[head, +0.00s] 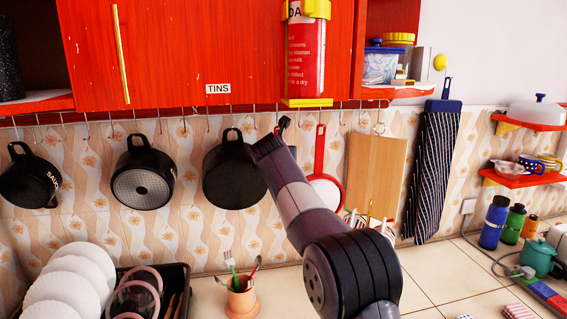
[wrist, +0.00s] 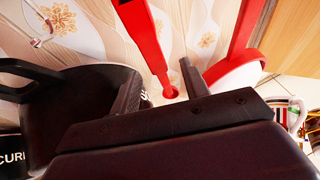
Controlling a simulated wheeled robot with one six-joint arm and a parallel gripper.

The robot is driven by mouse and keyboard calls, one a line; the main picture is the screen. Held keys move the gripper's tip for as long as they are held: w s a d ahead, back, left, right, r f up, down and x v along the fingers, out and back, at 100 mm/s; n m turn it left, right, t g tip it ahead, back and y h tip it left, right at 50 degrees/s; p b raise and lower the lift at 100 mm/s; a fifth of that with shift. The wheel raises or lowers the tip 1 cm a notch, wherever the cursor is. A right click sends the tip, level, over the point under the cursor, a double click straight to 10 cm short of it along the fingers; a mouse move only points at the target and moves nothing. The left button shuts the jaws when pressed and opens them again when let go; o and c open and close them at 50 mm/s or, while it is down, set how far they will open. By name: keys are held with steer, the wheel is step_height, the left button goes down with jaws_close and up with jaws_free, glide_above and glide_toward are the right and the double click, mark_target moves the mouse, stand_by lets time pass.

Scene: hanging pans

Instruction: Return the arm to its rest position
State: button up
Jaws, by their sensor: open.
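My gripper (head: 281,127) is raised at the hook rail, at the right edge of a black pot (head: 232,172). In the wrist view my gripper (wrist: 161,69) is open. A red strip-like handle (wrist: 148,35) with a hole in its end shows between the two fingers. I cannot tell its depth or whether the fingers touch it. My arm (head: 300,200) reaches up from the lower right. A white pan with a red handle (head: 321,150) hangs just right of my arm, which covers part of it. It also shows in the wrist view (wrist: 230,74).
Two more black pots (head: 143,175) (head: 30,180) hang to the left. A wooden board (head: 375,178) and striped apron (head: 434,170) hang right. A red cabinet (head: 200,50) is above the rail. A dish rack (head: 180,285) and utensil cup (head: 242,297) stand on the counter (head: 440,275).

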steer(key=shift+w, duration=0.1)
steer(key=d+b+v, duration=0.1)
steer(key=b+v, duration=0.2)
steer(key=v, duration=0.7)
steer(key=a+p+x, duration=0.1)
steer(key=p+x, duration=0.3)
steer(key=x, duration=0.6)
steer(key=s+d+b, duration=0.2)
steer(key=s+b, duration=0.6)
steer(key=s, duration=0.3)
steer(key=shift+m+g, duration=0.3)
steer(key=shift+g, duration=0.5)
steer(key=f, duration=0.3)
steer(key=s+f, duration=0.1)
steer(key=shift+s+a+f, duration=0.1)
steer(key=shift+a+f, duration=0.2)
steer(key=shift+a, duration=0.1)
